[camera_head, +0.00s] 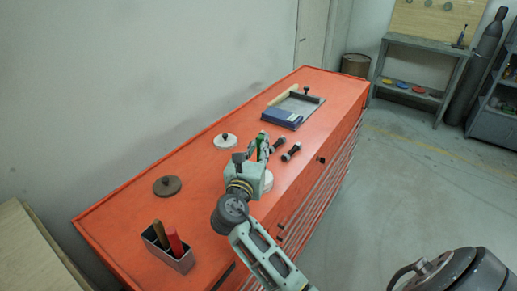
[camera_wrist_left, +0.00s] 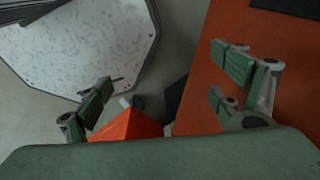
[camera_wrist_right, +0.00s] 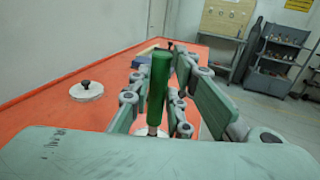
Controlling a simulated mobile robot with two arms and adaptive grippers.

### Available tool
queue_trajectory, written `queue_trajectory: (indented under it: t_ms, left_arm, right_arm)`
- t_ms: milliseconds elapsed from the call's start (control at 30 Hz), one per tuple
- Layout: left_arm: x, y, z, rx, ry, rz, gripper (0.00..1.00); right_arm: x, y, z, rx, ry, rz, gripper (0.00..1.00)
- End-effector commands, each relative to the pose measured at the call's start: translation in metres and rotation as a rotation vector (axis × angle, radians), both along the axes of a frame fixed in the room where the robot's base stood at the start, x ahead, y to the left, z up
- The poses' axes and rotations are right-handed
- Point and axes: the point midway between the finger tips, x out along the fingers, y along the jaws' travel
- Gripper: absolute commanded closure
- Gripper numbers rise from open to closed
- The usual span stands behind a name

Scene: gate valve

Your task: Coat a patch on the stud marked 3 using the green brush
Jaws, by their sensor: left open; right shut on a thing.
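My right gripper (camera_head: 261,146) is above the orange cabinet top, shut on the green brush (camera_wrist_right: 158,90). The brush's green handle stands up between the fingers in the right wrist view; its bristles are hidden. Two dark rods with pale bands, which look like studs, lie just right of this gripper: one nearer (camera_head: 291,152) and one farther (camera_head: 279,143). No number 3 is readable on them. My left gripper (camera_wrist_left: 165,85) shows only in its own wrist view, open and empty, beside an orange surface.
A holder (camera_head: 181,262) with brown and red handles stands at the near end of the cabinet (camera_head: 120,220). A brown lid (camera_head: 167,186) and a white lid (camera_head: 225,142) lie behind the right arm. Another pale disc (camera_head: 267,183) is partly hidden beneath it. A blue item (camera_head: 282,117) lies farther back.

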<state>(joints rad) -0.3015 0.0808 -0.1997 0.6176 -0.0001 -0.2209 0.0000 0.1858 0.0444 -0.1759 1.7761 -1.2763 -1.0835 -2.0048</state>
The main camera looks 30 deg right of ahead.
Motion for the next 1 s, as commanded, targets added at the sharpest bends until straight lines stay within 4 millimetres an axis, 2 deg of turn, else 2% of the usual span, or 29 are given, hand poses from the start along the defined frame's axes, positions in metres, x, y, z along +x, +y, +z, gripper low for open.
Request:
queue_trajectory:
  t_ms: [200, 1000]
  left_arm:
    - [0.0067, -0.0011, -0.0008, -0.002, -0.011, 0.000, 0.13]
    - [0.0026, -0.0016, -0.0045, -0.002, -0.005, 0.000, 0.13]
  right_arm:
    - [-0.0001, -0.0001, -0.0028, -0.001, 0.001, 0.000, 1.00]
    - [-0.0001, -0.0001, -0.0107, 0.000, 0.001, 0.000, 1.00]
